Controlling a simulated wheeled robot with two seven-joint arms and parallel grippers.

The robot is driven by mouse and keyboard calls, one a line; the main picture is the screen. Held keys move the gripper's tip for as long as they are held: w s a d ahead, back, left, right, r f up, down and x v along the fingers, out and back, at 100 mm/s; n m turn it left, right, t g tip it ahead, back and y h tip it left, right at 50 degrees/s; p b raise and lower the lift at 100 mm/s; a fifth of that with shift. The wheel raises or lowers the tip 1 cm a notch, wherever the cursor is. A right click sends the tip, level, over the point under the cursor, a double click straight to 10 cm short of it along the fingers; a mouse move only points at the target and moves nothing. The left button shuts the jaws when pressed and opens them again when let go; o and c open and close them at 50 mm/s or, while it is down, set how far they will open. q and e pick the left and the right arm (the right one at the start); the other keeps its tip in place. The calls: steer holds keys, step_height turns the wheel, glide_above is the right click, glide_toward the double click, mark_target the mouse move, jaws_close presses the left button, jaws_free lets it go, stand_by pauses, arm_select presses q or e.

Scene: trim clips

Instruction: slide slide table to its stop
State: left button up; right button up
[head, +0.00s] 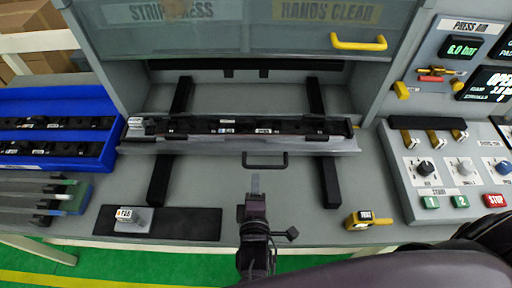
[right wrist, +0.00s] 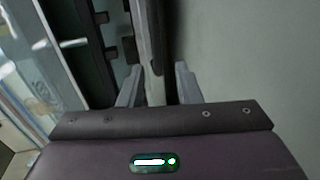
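The slide table (head: 330,145) is a long grey plate carrying a black strip holder, lying across two dark rails (head: 331,182) below the press opening. A dark U-shaped handle (head: 265,167) sticks out from its front edge. My right gripper (head: 255,183) is just in front of the handle, its fingers pointing at it; contact cannot be told from the head view. In the right wrist view its fingers (right wrist: 158,85) stand apart, with a narrow grey and dark edge between them and gaps showing beside it. My left gripper is not in view.
A blue bin (head: 62,100) with dark strips stands at left. A black mat (head: 190,224) with a small labelled block lies front left. A yellow tagged device (head: 366,220) sits front right, near the control panel (head: 445,180). The press guard (head: 245,35) with a yellow handle is above.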

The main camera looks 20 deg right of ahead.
mark_target(256, 167)
steer(key=shift+w+d, duration=0.1)
steer(key=shift+w, duration=0.2)
steer(key=shift+w+r, duration=0.1)
steer(key=shift+w, duration=0.15)
steer(key=p+x, duration=0.1)
steer(key=x, duration=0.2)
steer(key=shift+r, duration=0.15)
steer(key=x, duration=0.2)
steer(key=shift+w+d, duration=0.15)
steer(key=shift+w, duration=0.1)
steer(key=shift+w+d+f+p, duration=0.1)
steer(key=shift+w+f+p, duration=0.2)
steer(key=shift+w, duration=0.1)
steer(key=c, duration=0.5)
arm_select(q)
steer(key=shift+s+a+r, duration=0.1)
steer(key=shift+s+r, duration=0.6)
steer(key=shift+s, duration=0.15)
arm_select(e)
jaws_close()
